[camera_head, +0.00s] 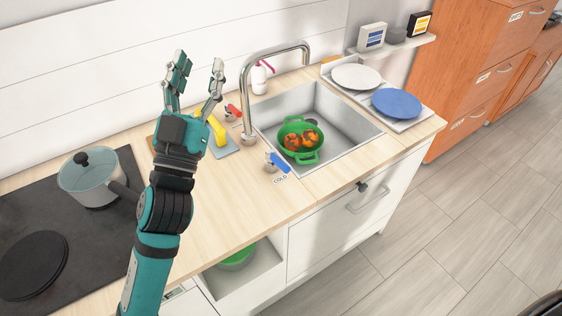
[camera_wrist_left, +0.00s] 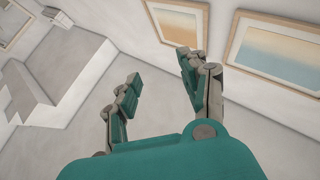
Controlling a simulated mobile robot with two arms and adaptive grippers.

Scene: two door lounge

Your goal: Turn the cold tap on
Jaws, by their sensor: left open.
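The cold tap handle (camera_head: 278,161) is blue and sits on the counter at the front left of the sink, beside a label reading COLD. A red tap handle (camera_head: 232,111) is behind it, left of the curved metal faucet (camera_head: 262,75). My left gripper (camera_head: 198,75) is raised above the counter, left of the faucet, fingers pointing up, open and empty. It is apart from both handles. It also shows open in the left wrist view (camera_wrist_left: 158,80), facing a wall. My right gripper is not in view.
A green colander (camera_head: 300,158) with orange-red items sits in the sink (camera_head: 345,113). A pot (camera_head: 85,185) stands on the black hob at left. A white plate (camera_head: 356,77) and a blue plate (camera_head: 397,103) lie right of the sink. The front counter is clear.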

